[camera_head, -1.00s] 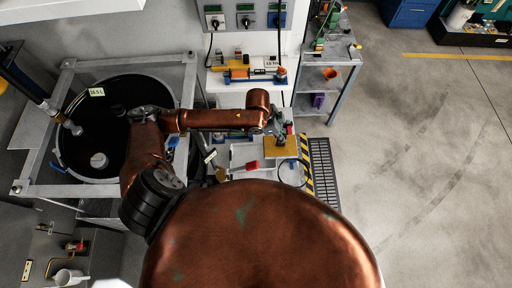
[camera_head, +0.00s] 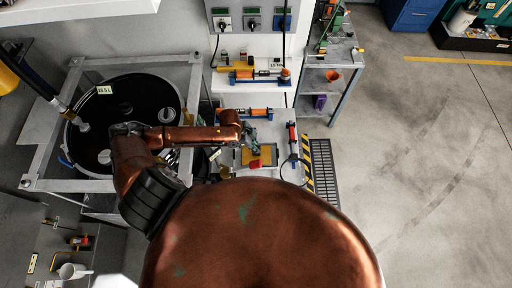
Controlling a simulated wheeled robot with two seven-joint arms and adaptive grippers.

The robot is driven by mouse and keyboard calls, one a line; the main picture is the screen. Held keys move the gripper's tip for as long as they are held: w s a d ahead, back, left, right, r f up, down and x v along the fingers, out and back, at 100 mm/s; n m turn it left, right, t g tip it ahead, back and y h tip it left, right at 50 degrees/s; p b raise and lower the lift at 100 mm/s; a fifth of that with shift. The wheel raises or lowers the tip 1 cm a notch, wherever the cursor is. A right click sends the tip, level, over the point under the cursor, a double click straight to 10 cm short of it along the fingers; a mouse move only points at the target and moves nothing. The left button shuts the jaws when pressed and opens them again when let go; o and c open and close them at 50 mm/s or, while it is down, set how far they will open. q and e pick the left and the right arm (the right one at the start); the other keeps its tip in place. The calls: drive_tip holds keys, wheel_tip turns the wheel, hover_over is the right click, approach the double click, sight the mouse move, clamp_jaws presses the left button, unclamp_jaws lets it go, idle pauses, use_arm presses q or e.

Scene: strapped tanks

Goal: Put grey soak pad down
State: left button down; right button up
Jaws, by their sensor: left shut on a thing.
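My left gripper (camera_head: 251,144) is over the bench. It is shut on a flat ochre-yellow pad (camera_head: 260,154), which is small and partly hidden by the gripper. The pad shows yellow, and I cannot make out a separate grey soak pad. The pad appears over a shallow grey tray (camera_head: 238,159); I cannot tell whether it touches the tray. A red item (camera_head: 255,164) shows at the pad's near edge. My right gripper is not in view.
A large dark open tank (camera_head: 125,98) in a grey frame stands at the left. An orange-and-blue tool (camera_head: 255,113) lies on the bench's back. A red-ended cylinder (camera_head: 292,135) is at its right. A floor grate (camera_head: 324,170) and clear floor lie farther right.

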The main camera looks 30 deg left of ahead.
use_arm(q)
drive_tip(key=shift+f, duration=0.35)
drive_tip(key=c, duration=2)
unclamp_jaws()
drive_tip(key=shift+c, duration=0.2)
drive_tip(key=shift+a+r, duration=0.15)
drive_tip(key=shift+r, duration=0.4)
drive_tip(key=v, duration=1.1)
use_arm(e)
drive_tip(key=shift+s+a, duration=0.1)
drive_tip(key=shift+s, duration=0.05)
use_arm(q)
drive_tip(key=shift+r, duration=0.1)
